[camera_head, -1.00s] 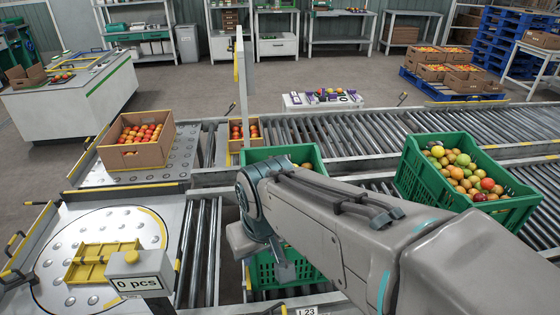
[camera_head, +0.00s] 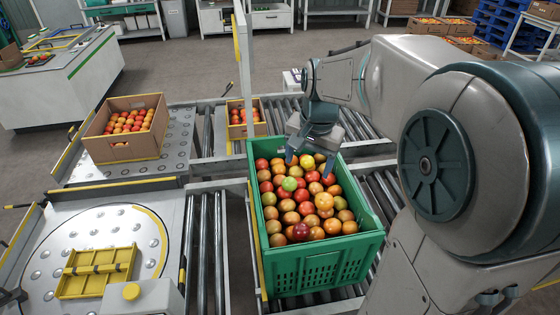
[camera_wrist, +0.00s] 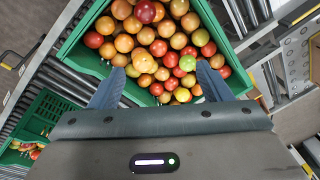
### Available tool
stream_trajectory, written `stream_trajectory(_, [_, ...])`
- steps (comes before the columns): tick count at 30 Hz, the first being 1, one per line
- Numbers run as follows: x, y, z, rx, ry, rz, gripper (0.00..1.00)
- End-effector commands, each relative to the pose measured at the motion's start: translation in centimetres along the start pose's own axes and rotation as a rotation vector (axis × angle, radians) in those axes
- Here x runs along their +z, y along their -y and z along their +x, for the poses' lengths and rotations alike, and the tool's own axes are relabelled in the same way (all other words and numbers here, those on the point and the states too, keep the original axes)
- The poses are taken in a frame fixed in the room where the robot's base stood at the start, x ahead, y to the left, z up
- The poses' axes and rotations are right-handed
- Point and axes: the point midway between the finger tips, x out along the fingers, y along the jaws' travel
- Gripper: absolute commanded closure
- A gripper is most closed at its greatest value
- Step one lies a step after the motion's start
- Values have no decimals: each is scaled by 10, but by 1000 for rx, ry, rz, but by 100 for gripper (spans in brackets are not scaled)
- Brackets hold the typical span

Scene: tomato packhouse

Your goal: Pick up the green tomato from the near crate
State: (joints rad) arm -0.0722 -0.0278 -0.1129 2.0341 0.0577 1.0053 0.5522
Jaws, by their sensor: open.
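The near green crate (camera_head: 318,272) is full of red, orange and greenish tomatoes; its rim also shows in the wrist view (camera_wrist: 76,38). A bright green tomato (camera_head: 289,184) lies on top, left of the middle of the pile. It also shows in the wrist view (camera_wrist: 187,63), just beyond the tip of the right-hand finger. A yellow-green tomato (camera_head: 307,161) lies farther back, near my gripper. My gripper (camera_head: 308,158) is open and empty over the crate's far end, pointing down. In the wrist view its fingertips (camera_wrist: 160,72) stand apart, with tomatoes showing between them.
A cardboard box of tomatoes (camera_head: 122,146) stands on the left conveyor, and a smaller one (camera_head: 243,132) stands behind the crate. A thin upright post (camera_head: 240,75) rises behind the crate's left side. A second green crate (camera_wrist: 40,121) shows in the wrist view.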

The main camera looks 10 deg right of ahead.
Motion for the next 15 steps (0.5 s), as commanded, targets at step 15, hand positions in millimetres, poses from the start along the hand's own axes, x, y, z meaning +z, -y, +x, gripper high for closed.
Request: stream_trajectory(15, [-117, 81, 106, 119, 43, 598, 28])
